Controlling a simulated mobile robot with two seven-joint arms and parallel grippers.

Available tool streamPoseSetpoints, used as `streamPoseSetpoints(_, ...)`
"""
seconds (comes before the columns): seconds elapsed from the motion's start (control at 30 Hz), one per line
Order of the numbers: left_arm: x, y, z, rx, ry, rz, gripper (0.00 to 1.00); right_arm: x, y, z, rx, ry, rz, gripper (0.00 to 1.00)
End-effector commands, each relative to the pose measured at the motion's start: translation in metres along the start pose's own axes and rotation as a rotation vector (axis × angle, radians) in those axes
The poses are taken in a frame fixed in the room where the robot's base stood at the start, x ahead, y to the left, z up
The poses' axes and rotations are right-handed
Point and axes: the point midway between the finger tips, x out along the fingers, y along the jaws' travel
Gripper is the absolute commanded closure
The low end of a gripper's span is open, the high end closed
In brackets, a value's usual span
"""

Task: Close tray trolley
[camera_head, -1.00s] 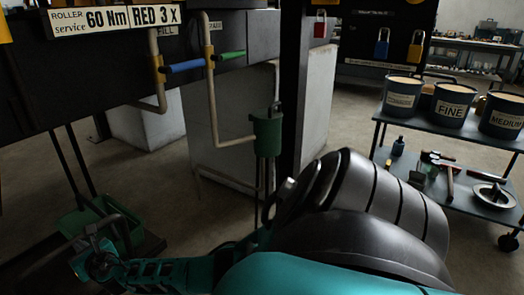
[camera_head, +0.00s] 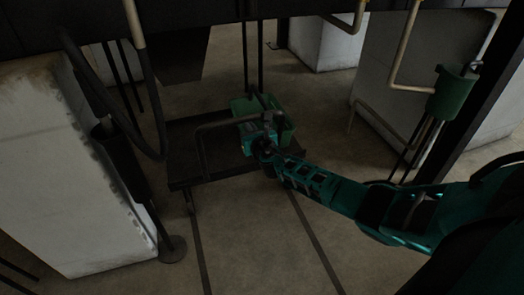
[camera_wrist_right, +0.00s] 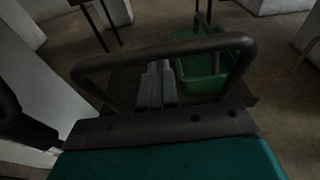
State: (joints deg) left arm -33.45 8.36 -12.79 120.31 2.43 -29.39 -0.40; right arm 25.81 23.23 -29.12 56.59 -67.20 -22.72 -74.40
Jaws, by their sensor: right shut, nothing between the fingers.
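The tray trolley is a low dark platform (camera_head: 225,163) near the floor, in the middle of the head view. A dark arched handle (camera_head: 199,148) rises at its front. A green bin (camera_head: 244,107) sits on its right part. My right gripper (camera_head: 262,143) is at the handle's right end, in front of the bin, and hides part of both. In the right wrist view, its grey fingers (camera_wrist_right: 156,85) are together and empty; the handle (camera_wrist_right: 150,53) arches across just past them, with the bin (camera_wrist_right: 205,75) beyond. I cannot tell whether they touch. My left gripper is out of view.
Two dark lines (camera_head: 201,240) run along the floor from the trolley toward me. A pale block (camera_head: 60,170) and a dark post with a round foot (camera_head: 172,249) stand at the left. A green holder (camera_head: 452,92) hangs at the right. Floor in front is clear.

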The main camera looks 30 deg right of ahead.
Motion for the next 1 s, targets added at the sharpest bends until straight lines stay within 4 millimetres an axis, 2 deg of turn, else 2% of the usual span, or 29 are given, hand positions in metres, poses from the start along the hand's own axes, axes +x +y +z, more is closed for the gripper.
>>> streamPoseSetpoints(0.07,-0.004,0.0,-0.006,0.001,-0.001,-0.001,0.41,-0.007,-0.002,0.003,-0.001,0.003,0.002,1.0)
streamPoseSetpoints(0.3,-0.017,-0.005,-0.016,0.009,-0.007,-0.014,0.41,-0.059,-0.001,0.003,0.0,0.005,0.003,1.0)
streamPoseSetpoints(0.5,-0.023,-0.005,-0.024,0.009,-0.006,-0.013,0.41,-0.089,-0.001,0.0,0.0,0.005,0.003,1.0)
streamPoseSetpoints(0.67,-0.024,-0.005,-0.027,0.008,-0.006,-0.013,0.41,-0.1,-0.001,-0.001,0.001,0.004,0.002,1.0)
streamPoseSetpoints(0.87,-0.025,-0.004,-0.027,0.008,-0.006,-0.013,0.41,-0.102,0.0,-0.002,0.008,0.005,0.003,1.0)
streamPoseSetpoints(0.97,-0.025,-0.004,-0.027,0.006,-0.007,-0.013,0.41,-0.112,0.007,-0.012,0.111,0.038,0.009,1.0)
streamPoseSetpoints(1.0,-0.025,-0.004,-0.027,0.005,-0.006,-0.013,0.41,-0.12,0.013,-0.019,0.202,0.064,0.012,1.0)
